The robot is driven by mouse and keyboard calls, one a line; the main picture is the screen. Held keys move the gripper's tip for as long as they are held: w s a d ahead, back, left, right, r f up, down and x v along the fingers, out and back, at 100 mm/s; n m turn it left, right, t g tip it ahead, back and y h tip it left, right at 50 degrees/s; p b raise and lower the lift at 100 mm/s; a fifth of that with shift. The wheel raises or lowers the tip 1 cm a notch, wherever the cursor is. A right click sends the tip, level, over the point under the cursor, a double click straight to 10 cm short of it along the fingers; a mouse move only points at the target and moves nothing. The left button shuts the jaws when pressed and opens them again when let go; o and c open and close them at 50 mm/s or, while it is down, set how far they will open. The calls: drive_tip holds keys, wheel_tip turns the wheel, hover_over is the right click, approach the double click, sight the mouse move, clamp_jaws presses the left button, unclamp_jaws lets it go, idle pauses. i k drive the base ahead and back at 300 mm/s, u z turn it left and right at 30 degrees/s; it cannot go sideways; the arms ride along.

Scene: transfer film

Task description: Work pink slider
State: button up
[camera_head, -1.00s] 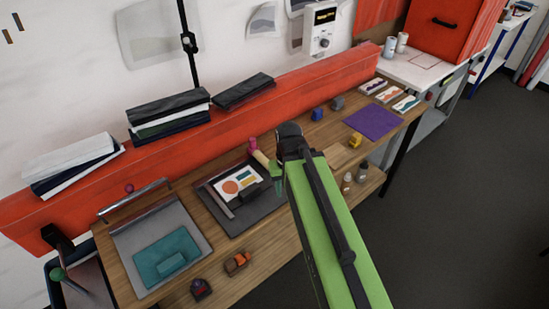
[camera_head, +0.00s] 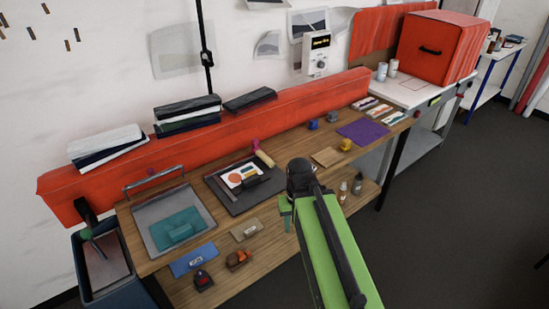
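A small pink piece (camera_head: 256,144) stands at the back of the workbench, at the upper end of a cream cylinder (camera_head: 264,158). It is the only clearly pink thing I can make out; whether it is the slider is too small to tell. It is beside the dark tray (camera_head: 243,206) holding a printed sheet (camera_head: 245,176). My green arm reaches up from the lower right. My gripper (camera_head: 286,213) is at the bench's front edge, in front of and apart from the pink piece. Its fingers are small and partly hidden by the arm, so their opening is unclear.
A red rail (camera_head: 230,125) runs behind. Bottles (camera_head: 357,184) stand at right.

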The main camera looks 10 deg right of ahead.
sight(256, 149)
drive_tip(key=u, duration=0.2)
drive_tip(key=i, duration=0.9)
drive_tip(key=z, duration=0.5)
drive_tip(key=k, duration=0.1)
drive_tip(key=u, duration=2.95)
drive_tip(key=k, duration=1)
drive_tip(key=z, duration=1.1)
drive_tip(key=i, duration=1)
drive_tip(key=u, duration=0.1)
